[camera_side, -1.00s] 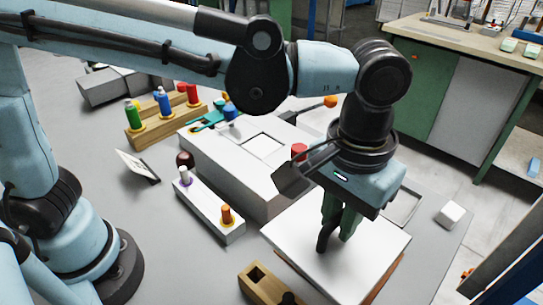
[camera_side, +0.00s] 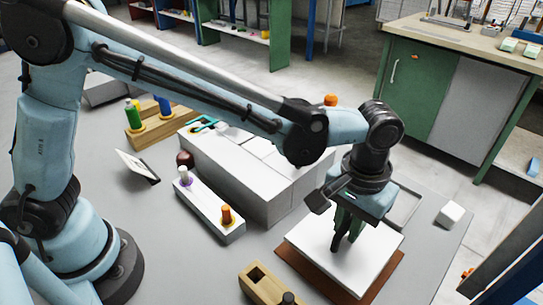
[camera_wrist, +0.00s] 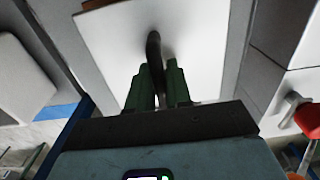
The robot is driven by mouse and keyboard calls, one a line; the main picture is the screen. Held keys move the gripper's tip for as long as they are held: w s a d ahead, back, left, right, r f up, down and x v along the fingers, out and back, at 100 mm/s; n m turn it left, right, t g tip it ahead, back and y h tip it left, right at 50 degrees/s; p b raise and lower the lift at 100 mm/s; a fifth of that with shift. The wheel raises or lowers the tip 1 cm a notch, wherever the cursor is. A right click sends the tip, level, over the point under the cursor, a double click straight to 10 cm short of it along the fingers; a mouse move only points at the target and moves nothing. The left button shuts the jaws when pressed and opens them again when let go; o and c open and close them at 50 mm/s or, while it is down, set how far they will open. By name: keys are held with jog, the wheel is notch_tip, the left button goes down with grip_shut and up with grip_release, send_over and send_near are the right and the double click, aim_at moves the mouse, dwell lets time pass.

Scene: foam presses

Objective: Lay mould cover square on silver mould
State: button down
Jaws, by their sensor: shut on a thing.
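The mould cover (camera_side: 377,243) is a flat white square plate with a dark upright handle. My gripper (camera_side: 346,232) is shut on that handle. The cover is over a brown board (camera_side: 382,277), low and roughly level; I cannot tell whether it touches what is below. Brown board shows along its lower and right edges. In the wrist view, my green gripper fingers (camera_wrist: 158,82) clasp the black handle on the cover (camera_wrist: 205,40). I cannot identify the silver mould for sure; anything under the cover is hidden.
A large pale block (camera_side: 240,175) stands left of the cover, partly behind my arm. Bare table lies at the right.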

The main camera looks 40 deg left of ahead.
aim_at(345, 238)
jog(key=shift+w+f, duration=0.15)
jog(key=shift+f, duration=2)
jog(key=c, duration=1)
grip_release()
jog(key=shift+f, duration=0.1)
jog(key=shift+c, duration=0.2)
